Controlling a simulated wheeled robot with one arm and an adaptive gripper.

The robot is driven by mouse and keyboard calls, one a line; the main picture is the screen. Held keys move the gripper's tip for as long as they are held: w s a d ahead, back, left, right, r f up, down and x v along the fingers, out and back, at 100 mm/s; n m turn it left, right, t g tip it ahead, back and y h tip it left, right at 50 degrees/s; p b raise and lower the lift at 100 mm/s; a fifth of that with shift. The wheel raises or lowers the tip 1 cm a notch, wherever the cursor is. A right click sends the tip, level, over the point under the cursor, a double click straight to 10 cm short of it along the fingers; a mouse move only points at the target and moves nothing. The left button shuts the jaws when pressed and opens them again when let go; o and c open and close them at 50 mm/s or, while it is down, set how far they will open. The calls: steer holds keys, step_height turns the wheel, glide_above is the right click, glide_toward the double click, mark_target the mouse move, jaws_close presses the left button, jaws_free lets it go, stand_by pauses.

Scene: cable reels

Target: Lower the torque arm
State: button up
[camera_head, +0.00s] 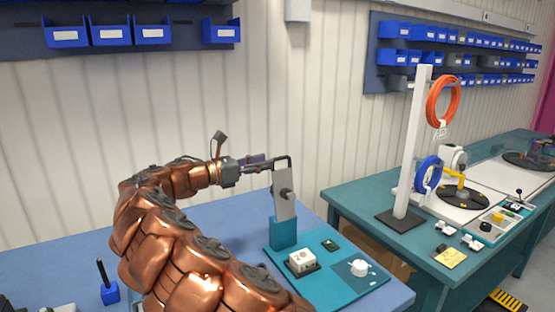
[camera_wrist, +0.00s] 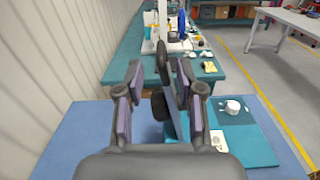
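The torque arm (camera_head: 283,160) is a black bent bar at the top of a light grey upright plate (camera_head: 284,207) with a dark round knob, set in a teal block (camera_head: 283,232). The bar reaches left, about level, toward my gripper (camera_head: 258,161). In the wrist view the dark bar (camera_wrist: 163,62) stands between the two purple-padded fingers of my gripper (camera_wrist: 160,74). The fingers are apart, with visible gaps on both sides of the bar. The dark knob (camera_wrist: 158,105) shows below it. Whether any finger touches the bar cannot be told.
The teal base panel (camera_head: 310,285) carries a white box (camera_head: 301,261) and a white dial (camera_head: 359,268). A small blue block with a black stick (camera_head: 109,291) stands on the blue bench. At right, another bench holds a white post (camera_head: 412,140) with orange and blue cable coils.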

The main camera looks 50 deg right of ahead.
mark_target(277, 159)
steer(key=shift+p+x, duration=0.35)
steer(key=shift+x, duration=2.3)
steer(key=shift+a, duration=0.1)
jaws_close()
